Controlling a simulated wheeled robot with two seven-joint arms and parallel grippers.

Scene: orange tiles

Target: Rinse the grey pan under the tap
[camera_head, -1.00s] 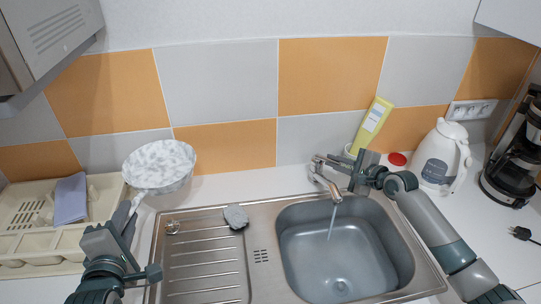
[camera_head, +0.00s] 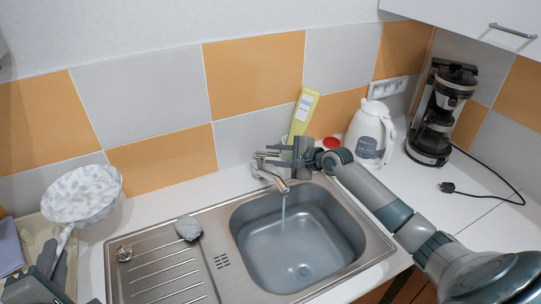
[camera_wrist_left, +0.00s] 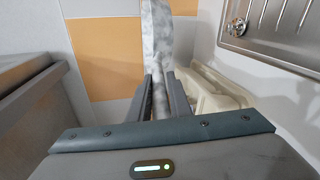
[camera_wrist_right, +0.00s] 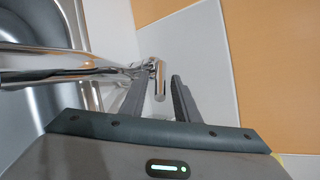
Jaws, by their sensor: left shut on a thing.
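The grey pan (camera_head: 83,195), mottled grey and white, is held up above the dish rack at the left. My left gripper (camera_head: 52,262) is shut on its handle (camera_head: 63,238); the left wrist view shows the handle between the fingers (camera_wrist_left: 163,98) and part of the pan (camera_wrist_left: 157,40) beyond. The tap (camera_head: 268,172) runs, and a water stream (camera_head: 284,212) falls into the sink (camera_head: 290,245). My right gripper (camera_head: 300,152) is at the tap's lever; in the right wrist view its fingers (camera_wrist_right: 160,95) stand apart, with the chrome lever (camera_wrist_right: 158,75) in the gap.
A grey sponge (camera_head: 188,228) lies on the drainboard (camera_head: 160,268). A yellow-green bottle (camera_head: 303,115), red lid (camera_head: 332,143), white kettle (camera_head: 368,133) and black coffee maker (camera_head: 437,115) stand behind and right. The dish rack (camera_head: 35,235) holds a blue-grey cloth (camera_head: 10,245). The sink basin is empty of dishes.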

